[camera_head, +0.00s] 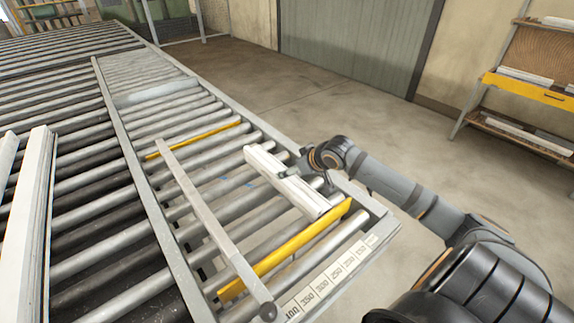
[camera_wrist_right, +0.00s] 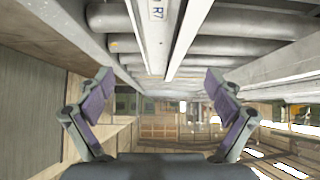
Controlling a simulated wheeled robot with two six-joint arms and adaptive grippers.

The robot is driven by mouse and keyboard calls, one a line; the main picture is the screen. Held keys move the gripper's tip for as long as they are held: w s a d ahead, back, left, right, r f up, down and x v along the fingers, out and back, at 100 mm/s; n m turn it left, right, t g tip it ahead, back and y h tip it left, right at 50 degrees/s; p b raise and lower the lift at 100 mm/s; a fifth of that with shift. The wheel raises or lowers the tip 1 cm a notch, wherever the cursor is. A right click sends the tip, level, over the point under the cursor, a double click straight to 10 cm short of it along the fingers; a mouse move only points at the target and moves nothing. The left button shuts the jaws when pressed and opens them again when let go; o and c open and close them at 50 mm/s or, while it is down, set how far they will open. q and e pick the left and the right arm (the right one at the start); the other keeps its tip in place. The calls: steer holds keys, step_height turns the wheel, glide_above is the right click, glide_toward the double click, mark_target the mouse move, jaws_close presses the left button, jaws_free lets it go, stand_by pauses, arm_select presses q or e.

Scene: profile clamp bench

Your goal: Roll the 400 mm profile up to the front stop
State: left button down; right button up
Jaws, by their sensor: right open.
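A short white profile (camera_head: 278,176) lies along the right side of the narrow roller lane, across the rollers. My left gripper is not in view.
A second yellow bar (camera_head: 193,139) lies farther up the lane. A long grey bar (camera_head: 208,218) runs along the lane, left of the profile. Long white profiles (camera_head: 30,225) lie on the rollers at the left. A rack (camera_head: 530,90) stands at the right; the floor between is clear.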

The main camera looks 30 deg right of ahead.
steer(key=shift+s, duration=0.2)
steer(key=shift+w, duration=0.25)
steer(key=x, duration=0.4)
steer(key=p+x, duration=0.1)
steer(key=x, duration=0.1)
steer(key=shift+w+a+r, duration=0.1)
steer(key=shift+a+r, duration=0.1)
steer(key=shift+a, duration=0.1)
steer(key=x, duration=0.3)
steer(key=shift+w+d+f+p, duration=0.15)
steer(key=shift+f+p, duration=0.15)
steer(key=shift+p, duration=0.1)
steer(key=shift+w+f, duration=0.5)
steer(key=shift+f, duration=0.05)
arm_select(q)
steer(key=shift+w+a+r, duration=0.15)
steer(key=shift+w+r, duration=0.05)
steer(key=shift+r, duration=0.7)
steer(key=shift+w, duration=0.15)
arm_select(e)
steer(key=shift+c, duration=0.5)
